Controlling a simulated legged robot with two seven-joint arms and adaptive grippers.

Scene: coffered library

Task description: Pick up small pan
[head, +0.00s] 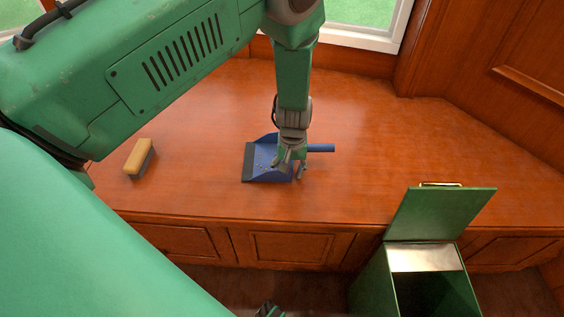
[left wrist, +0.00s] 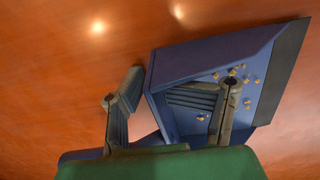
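The small pan is a blue dustpan (head: 261,160) lying on the wooden counter, with its dark lip to the left and its blue handle to the right. Small yellowish crumbs lie in it, clearest in the left wrist view (left wrist: 202,54). My left gripper (head: 290,173) points down over the pan's handle end. In the left wrist view the gripper (left wrist: 178,92) is open, one finger outside the pan's back wall and the other over its inside. I cannot tell whether the fingers touch it. A small dark green part at the head view's bottom edge may be my right gripper (head: 269,311).
A brush with a yellowish wooden back (head: 140,158) lies on the counter (head: 390,150) to the left. A green bin (head: 376,280) with its lid raised stands on the floor at the front right. The counter right of the handle is clear.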

